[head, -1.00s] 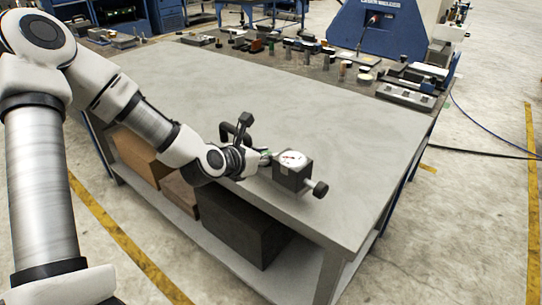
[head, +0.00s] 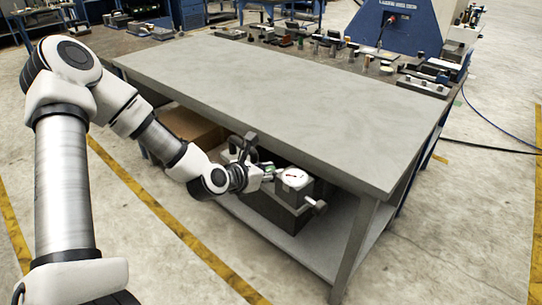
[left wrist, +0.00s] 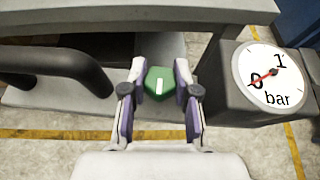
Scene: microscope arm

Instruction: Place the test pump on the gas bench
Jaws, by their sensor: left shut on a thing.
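The test pump (head: 293,184) is a dark grey block with a white round dial, a knob at its right and a black handle (left wrist: 60,68) at its left. The dial (left wrist: 268,76) reads "0", "1" and "bar" in the left wrist view. My left gripper (head: 266,173) is shut on the pump at a green part with a white mark (left wrist: 158,83) between its fingers. The pump is held in the air in front of the near edge of a grey bench (head: 270,85). I cannot tell from any label whether this is the gas bench. My right gripper is not in view.
The bench top is bare in its near part. Small tools and blocks (head: 310,45) line its far side, with a blue machine (head: 385,25) behind. A lower shelf (head: 325,235) holds boxes, including a brown one (head: 190,125). Open floor lies in front.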

